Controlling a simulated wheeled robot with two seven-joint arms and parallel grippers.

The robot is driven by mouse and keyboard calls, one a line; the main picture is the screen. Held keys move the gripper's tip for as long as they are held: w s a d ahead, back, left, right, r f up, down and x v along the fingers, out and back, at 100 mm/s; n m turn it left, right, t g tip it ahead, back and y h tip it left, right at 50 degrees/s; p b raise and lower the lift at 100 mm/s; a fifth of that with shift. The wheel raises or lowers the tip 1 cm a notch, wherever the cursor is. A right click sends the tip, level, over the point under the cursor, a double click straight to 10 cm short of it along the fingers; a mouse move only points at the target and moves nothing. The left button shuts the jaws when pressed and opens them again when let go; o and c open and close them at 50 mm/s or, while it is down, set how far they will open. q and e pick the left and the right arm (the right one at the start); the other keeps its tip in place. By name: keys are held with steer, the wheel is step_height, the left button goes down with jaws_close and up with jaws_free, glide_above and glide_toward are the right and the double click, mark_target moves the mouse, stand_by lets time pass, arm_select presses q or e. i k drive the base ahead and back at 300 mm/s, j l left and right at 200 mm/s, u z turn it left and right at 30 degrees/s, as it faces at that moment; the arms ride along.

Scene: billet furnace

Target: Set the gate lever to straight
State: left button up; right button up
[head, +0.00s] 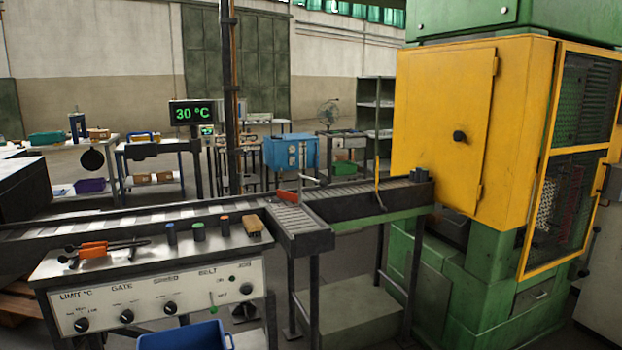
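The control panel (160,297) is at the lower left, with a white front marked LIMIT °C, GATE, a blurred word, BELT and JOG. A black knob (127,316) sits below the word GATE; its setting is too small to read. An orange-red lever-like piece (287,196) lies at the junction of the conveyors, beside the short roller section. I cannot tell for sure whether this piece or the knob is the gate lever, nor which setting it is in. Neither of my grippers is in view.
Orange-handled tongs (93,250), several small capped cylinders and a wooden-backed brush (252,223) lie on the panel's top. A blue bin (185,337) stands below the panel. The conveyor (130,220) runs behind it. A yellow press guard (455,125) fills the right. A display (192,113) reads 30 °C.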

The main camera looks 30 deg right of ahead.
mark_target(290, 196)
steer(key=i+l+z, duration=0.15)
steer(key=i+l, duration=0.8)
steer(key=l, duration=0.1)
